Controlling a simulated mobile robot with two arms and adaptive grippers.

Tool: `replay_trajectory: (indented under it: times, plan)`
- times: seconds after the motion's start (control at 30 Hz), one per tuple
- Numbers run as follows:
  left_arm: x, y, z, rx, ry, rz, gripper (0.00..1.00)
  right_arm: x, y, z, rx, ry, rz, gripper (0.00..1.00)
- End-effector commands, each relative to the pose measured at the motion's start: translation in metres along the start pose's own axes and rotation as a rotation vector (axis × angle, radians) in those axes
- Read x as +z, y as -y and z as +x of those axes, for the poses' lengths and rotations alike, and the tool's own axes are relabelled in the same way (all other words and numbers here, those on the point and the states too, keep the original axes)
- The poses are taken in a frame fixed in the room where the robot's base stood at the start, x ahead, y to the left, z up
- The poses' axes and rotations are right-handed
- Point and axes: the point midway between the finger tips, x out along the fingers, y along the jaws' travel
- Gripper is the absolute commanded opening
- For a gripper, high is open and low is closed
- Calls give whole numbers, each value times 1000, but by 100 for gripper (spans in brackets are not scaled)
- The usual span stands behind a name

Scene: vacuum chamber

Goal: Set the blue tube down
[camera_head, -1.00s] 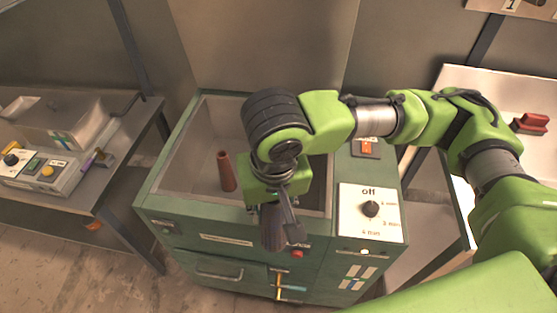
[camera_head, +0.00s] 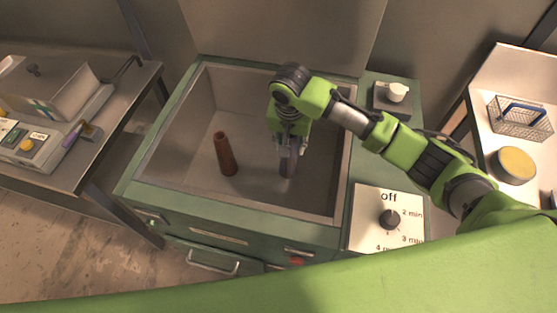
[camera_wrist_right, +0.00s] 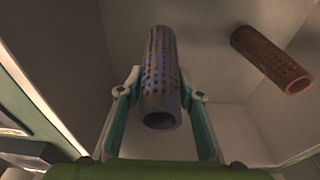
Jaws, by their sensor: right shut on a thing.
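The blue tube (camera_head: 287,164) is upright inside the open chamber basin (camera_head: 192,105). My right gripper (camera_head: 291,144) is shut on it from above. In the right wrist view the blue tube (camera_wrist_right: 161,80) is perforated and bluish with rusty patches, and it stands between the two fingers of my right gripper (camera_wrist_right: 160,98). I cannot tell whether its lower end touches the basin floor. A reddish-brown tube (camera_head: 225,155) stands upright to the left of it, apart from it; it also shows in the right wrist view (camera_wrist_right: 270,60). My left gripper is not in view.
A dial panel (camera_head: 388,218) marked off and minutes is at the basin's right. A side table at right holds a wire basket (camera_head: 519,120) and a yellow-topped round container (camera_head: 513,165). A control box (camera_head: 38,140) stands on the left table. The basin's left floor is clear.

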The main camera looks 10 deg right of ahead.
Motion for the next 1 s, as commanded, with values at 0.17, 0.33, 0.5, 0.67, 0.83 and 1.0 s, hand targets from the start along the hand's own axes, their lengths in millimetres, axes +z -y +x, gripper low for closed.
replay_trajectory:
  times: [0.17,0.33,0.5,0.67,0.83,1.0]
  plan:
    - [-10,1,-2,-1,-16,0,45,4,0,23,0,0,0,9]
    - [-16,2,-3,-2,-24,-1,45,8,0,43,1,2,-1,9]
    - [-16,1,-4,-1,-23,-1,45,10,0,61,-1,-1,-1,9]
    - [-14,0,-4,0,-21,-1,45,10,1,63,-2,-1,-1,9]
    - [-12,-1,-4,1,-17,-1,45,10,1,64,-2,-1,-1,9]
    - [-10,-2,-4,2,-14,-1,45,10,1,66,-2,-1,-1,50]
